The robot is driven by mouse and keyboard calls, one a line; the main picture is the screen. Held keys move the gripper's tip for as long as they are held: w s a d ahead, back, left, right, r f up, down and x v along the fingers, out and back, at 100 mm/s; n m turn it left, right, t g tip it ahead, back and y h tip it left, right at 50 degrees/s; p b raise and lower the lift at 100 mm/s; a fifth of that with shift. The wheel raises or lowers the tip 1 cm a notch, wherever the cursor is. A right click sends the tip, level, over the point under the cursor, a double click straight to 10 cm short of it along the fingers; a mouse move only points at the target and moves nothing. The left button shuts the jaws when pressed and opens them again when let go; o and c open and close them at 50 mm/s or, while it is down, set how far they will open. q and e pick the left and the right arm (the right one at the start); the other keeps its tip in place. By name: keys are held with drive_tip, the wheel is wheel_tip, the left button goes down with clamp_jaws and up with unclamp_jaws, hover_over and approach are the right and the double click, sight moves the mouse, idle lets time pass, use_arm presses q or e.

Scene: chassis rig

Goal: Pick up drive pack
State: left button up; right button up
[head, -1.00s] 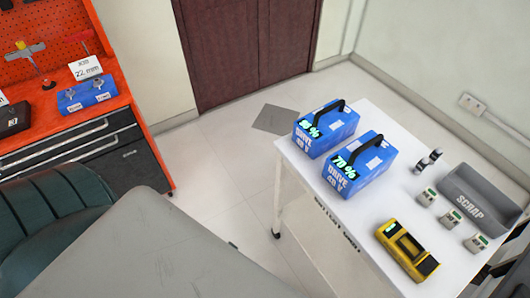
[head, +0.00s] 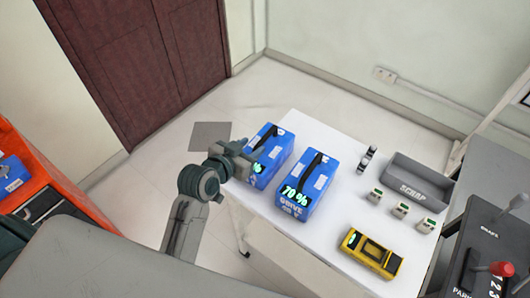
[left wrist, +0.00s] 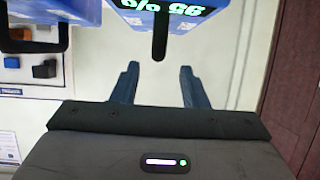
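Two blue drive packs with black top handles stand side by side on the white table. The right pack (head: 305,180) shows 70 % in green. The left pack (head: 268,148) has its display partly hidden behind my left gripper (head: 245,163). My left gripper is at the near left side of that pack. In the left wrist view my left gripper (left wrist: 158,83) is open, with nothing between its two fingers. A pack's green display (left wrist: 175,10) and black handle (left wrist: 160,35) appear upside down beyond the fingertips. My right gripper is not in view.
The white table (head: 335,225) also bears a yellow device (head: 370,253), several small grey-white blocks (head: 400,210), a dark cylindrical part (head: 367,158) and a grey SCRAP bin (head: 420,180). A dark console with a red knob (head: 502,269) stands at right. Floor is free behind the packs.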

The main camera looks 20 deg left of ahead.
sight(261, 141)
use_arm(q)
drive_tip(key=shift+w+d+f, duration=0.1)
drive_tip(key=shift+w+f, duration=0.05)
drive_tip(key=shift+w, duration=0.3)
drive_tip(key=shift+w+d+p, duration=0.25)
drive_tip(key=shift+w+p, duration=0.25)
drive_tip(key=shift+w, duration=0.05)
drive_tip(key=p+x, duration=0.1)
drive_tip(key=x, duration=0.2)
drive_tip(key=shift+w+d+f, duration=0.1)
drive_tip(key=shift+w+d, duration=0.05)
drive_tip(key=shift+w+f, duration=0.25)
drive_tip(key=shift+w, duration=0.1)
drive_tip(key=shift+s, duration=0.1)
clamp_jaws()
